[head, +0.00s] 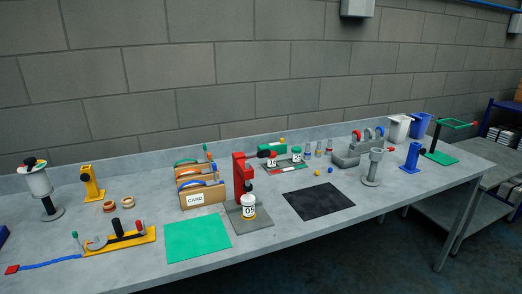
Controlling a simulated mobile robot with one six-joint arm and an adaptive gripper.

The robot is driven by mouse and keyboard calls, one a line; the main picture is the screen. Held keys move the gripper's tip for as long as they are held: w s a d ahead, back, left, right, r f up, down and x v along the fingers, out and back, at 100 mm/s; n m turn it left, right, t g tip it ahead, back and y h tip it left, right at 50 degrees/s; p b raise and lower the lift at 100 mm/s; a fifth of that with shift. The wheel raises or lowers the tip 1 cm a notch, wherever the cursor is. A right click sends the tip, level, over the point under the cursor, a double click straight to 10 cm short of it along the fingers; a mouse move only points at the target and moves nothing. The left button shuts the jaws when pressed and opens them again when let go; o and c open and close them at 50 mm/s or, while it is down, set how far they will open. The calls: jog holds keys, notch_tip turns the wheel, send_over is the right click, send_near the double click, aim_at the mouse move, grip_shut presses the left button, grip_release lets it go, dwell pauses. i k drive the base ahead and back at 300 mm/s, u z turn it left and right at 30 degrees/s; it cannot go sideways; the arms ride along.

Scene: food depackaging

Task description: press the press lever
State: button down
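A red press (239,178) stands upright on a grey base plate (238,223) near the middle of the table. A dark press lever (261,154) sticks out from its top toward the right, with what looks like a red end. The lever looks roughly level. Whether the head touches the jar is too small to tell. My gripper and arm are not in view.
A green mat (198,240) lies left of the press and a black mat (318,201) right of it. A wooden card box (203,196) stands close behind at left. A tray with labelled jars (285,165) is behind the lever. A grey stand (373,168) is further right.

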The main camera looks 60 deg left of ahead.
aim_at(266, 152)
jog(key=z, duration=0.1)
jog(key=k, duration=1.1)
jog(key=u, duration=2.3)
jog(key=i, duration=0.7)
jog(key=z, duration=0.15)
